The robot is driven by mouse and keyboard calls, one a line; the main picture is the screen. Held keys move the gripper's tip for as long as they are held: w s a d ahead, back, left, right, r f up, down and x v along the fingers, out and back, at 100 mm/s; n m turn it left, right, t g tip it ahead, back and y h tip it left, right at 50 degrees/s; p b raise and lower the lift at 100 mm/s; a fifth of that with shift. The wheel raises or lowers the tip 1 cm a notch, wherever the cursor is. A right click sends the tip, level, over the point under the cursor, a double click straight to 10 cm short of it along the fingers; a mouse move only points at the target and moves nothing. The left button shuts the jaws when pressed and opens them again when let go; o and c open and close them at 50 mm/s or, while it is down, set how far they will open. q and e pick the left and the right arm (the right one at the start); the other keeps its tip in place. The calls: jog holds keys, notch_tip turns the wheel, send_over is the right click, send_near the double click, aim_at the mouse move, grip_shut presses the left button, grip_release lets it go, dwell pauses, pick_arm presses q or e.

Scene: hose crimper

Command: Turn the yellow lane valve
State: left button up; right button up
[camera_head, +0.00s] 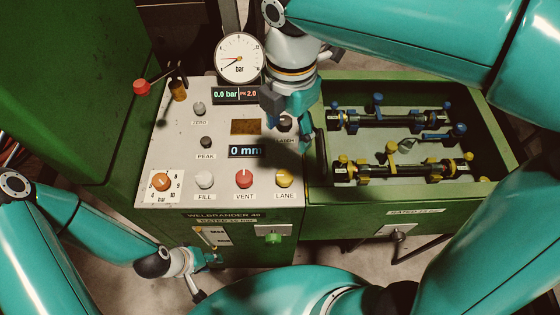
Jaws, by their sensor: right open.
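My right gripper (293,130) comes down from the top over the right side of the panel, above and behind the yellow knob. It is open, apart from the yellow knob, and partly covers a dark knob (285,123). My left gripper (207,259) is low in front of the machine, below the panel edge; its fingers are small and unclear.
Beside the lane valve are the red VENT knob (244,179), white FILL knob (204,180) and orange knob (161,181). A pressure gauge (239,59) stands behind the panel. A green tray (482,120) with blue and yellow hose fittings is at the right.

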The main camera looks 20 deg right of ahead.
aim_at(285, 175)
notch_tip(285, 175, down, 16)
jog(key=shift+a+f, duration=0.15)
jog(key=shift+f, duration=0.05)
dwell(0.4)
jog(key=shift+w, duration=0.1)
jog(key=c, duration=1.1)
